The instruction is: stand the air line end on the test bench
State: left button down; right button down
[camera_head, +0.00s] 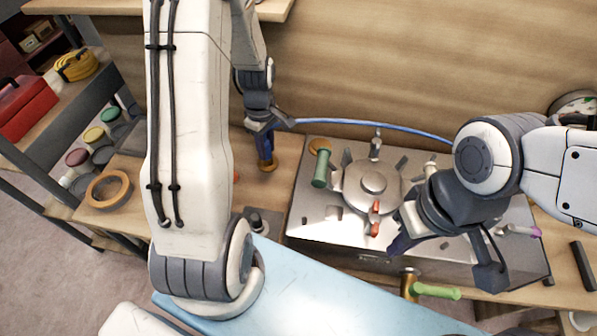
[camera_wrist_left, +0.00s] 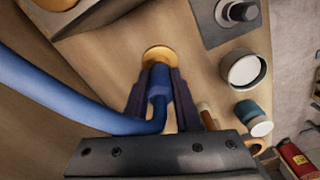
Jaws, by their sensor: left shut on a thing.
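The blue air line (camera_head: 372,123) arcs from my left gripper towards the right, behind the metal bench unit (camera_head: 300,222). My left gripper (camera_head: 266,153) is shut on the air line end, low over the wooden worktop left of that unit. In the left wrist view the blue air line end (camera_wrist_left: 158,88) sits between the dark fingers (camera_wrist_left: 157,92). A brass round piece (camera_wrist_left: 158,54) shows just past the fingertips; I cannot tell whether it touches the wood. My right gripper (camera_head: 398,232) hangs over the front of the metal unit; its jaw opening is unclear.
The metal unit carries a round flange (camera_head: 374,180), a green-handled part (camera_head: 320,168) and a red lever (camera_head: 375,216). A tape roll (camera_head: 108,189) lies at the left. A green-handled brass part (camera_head: 435,291) is at the front. Bare wood shows around my left gripper.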

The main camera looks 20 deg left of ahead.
pick_arm(q)
notch_tip(320, 180, down, 10)
jog(key=shift+d+r, duration=0.1)
jog(key=shift+r, duration=0.05)
dwell(0.3)
jog(key=shift+f, duration=0.25)
jog(key=c, duration=0.6)
grip_release()
jog(key=shift+r, duration=0.1)
jog(key=shift+r, duration=0.1)
notch_tip(320, 180, up, 12)
jog(key=shift+r, duration=0.1)
